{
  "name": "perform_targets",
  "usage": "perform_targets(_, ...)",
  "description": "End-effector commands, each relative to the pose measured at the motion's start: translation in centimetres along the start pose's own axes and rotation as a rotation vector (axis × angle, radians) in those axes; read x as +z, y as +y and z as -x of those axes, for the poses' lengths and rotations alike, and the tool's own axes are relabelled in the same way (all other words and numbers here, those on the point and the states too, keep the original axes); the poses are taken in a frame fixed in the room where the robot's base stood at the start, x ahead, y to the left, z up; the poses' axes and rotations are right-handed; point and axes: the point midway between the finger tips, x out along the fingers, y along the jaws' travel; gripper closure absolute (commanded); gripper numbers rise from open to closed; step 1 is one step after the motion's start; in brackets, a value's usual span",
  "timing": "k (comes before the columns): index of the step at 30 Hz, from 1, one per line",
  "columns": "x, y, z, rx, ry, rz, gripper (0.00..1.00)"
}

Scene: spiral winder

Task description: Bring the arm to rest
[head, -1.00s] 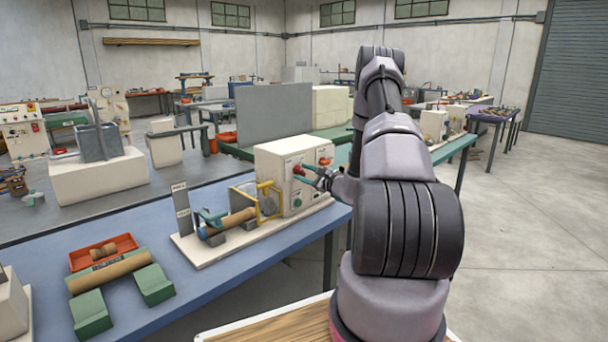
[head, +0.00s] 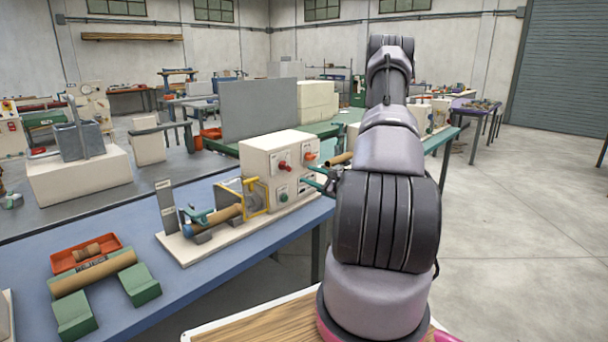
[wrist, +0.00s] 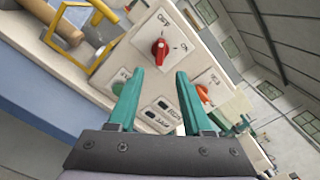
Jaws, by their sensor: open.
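My gripper (wrist: 153,85) shows in the wrist view with its two teal fingers apart and nothing between them. It faces the panel of the white control box (wrist: 130,50), just short of a red knob (wrist: 160,48) marked OFF and ON. In the head view my gripper (head: 318,182) is partly hidden behind my arm, to the right of the control box (head: 262,165). The red knob (head: 284,167) is in plain view there, clear of the fingers. A second, orange-red knob (head: 309,156) sits higher on the panel.
The winder's tube (head: 225,214) and yellow guard (head: 258,195) stand left of the box on the blue table (head: 150,300). A tube on green blocks (head: 92,274) and an orange tray (head: 85,254) lie nearer. Open floor (head: 510,240) is at right.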

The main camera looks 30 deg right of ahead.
Motion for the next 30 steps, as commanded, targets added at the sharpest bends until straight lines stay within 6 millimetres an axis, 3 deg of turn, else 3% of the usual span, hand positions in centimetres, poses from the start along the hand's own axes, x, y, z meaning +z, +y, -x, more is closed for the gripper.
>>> perform_targets(17,0.6,-0.1,-0.1,0.012,-0.011,0.005,0.5)
perform_targets(20,3.4,-0.1,-1.0,0.069,-0.059,0.024,0.5)
perform_targets(23,8.7,0.1,-2.1,0.185,-0.141,0.064,0.5)
perform_targets(25,13.2,0.7,-2.6,0.292,-0.204,0.105,0.5)
perform_targets(30,23.1,3.2,-1.6,0.565,-0.315,0.232,0.5)
